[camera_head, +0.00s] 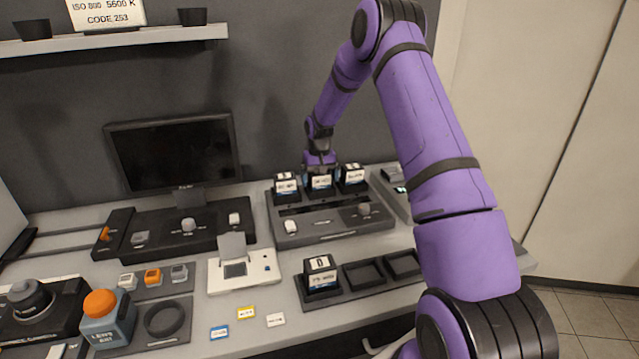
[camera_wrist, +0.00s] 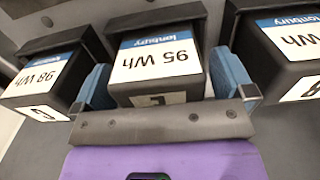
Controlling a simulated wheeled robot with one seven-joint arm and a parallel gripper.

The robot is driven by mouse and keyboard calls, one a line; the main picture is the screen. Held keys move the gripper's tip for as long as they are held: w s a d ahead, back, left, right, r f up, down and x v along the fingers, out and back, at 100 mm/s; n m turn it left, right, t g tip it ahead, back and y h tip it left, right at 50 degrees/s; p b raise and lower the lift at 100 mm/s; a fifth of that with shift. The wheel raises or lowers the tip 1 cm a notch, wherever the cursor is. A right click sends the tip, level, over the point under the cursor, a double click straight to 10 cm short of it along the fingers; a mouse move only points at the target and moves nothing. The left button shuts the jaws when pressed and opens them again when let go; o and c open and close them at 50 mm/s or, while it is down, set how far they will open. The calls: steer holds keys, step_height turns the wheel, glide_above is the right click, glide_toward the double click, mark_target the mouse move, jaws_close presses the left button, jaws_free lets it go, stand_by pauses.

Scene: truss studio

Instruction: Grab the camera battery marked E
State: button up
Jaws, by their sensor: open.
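Three black camera batteries with white labels stand in a row in the charger at the back: a left one (camera_head: 286,186), a middle one (camera_head: 320,183) and a right one (camera_head: 352,175). My gripper (camera_wrist: 164,82) is open, with one blue finger pad on each side of this battery. I cannot tell whether the pads touch it. My gripper (camera_head: 320,162) also shows above the middle battery in the head view.
Neighbouring batteries (camera_wrist: 48,85) (camera_wrist: 285,55) stand close outside both fingers. A battery marked D (camera_head: 321,274) sits in a front tray (camera_head: 345,293) with two empty slots. A white device (camera_head: 244,270), a monitor (camera_head: 174,152) and a control panel (camera_head: 165,232) stand to the left.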

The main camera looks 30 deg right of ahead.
steer(key=c, duration=1.4)
steer(key=shift+r, duration=0.15)
